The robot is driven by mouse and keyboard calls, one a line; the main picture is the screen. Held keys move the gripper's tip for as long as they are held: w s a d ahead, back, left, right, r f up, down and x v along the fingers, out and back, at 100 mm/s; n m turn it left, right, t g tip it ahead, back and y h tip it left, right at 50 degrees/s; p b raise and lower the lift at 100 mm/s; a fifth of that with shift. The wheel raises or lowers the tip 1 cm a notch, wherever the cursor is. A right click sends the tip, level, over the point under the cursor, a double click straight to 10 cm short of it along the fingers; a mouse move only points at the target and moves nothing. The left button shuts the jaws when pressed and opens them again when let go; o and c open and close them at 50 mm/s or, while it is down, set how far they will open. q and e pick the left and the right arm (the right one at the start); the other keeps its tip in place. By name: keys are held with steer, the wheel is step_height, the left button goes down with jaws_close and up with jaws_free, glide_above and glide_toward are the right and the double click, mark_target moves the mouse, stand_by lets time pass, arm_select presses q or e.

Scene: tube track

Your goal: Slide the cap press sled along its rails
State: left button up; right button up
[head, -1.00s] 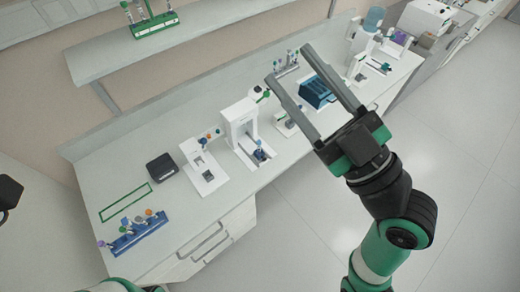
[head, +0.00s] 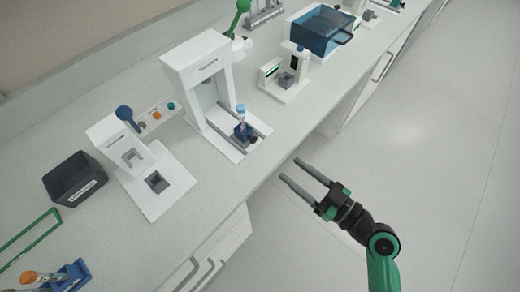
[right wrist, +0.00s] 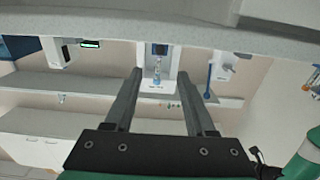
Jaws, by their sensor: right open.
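The cap press (head: 200,75) is a white arch-shaped frame on the bench, with a green-knobbed lever (head: 238,18) at its upper right. Its blue sled (head: 242,132) sits near the front of the base rails (head: 222,128), holding a tube (head: 241,112) with a light-blue cap upright. My right gripper (head: 290,170) is open and empty, in front of the bench edge and apart from the sled. In the right wrist view, the press and tube (right wrist: 157,68) appear upside down beyond the open fingers (right wrist: 160,85). My left gripper is not in view.
Left of the press is a white device (head: 140,165) with a blue knob; a dark bin (head: 75,178) stands beyond. To its right are a white device (head: 287,78) and a blue box (head: 322,30). Open floor (head: 420,130) lies in front of the bench.

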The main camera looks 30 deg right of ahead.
mark_target(255, 141)
steer(key=x, duration=1.1)
steer(key=shift+w+a+r, duration=0.1)
steer(key=shift+w+a, duration=0.05)
steer(key=shift+w, duration=0.2)
jaws_close()
stand_by(0.8)
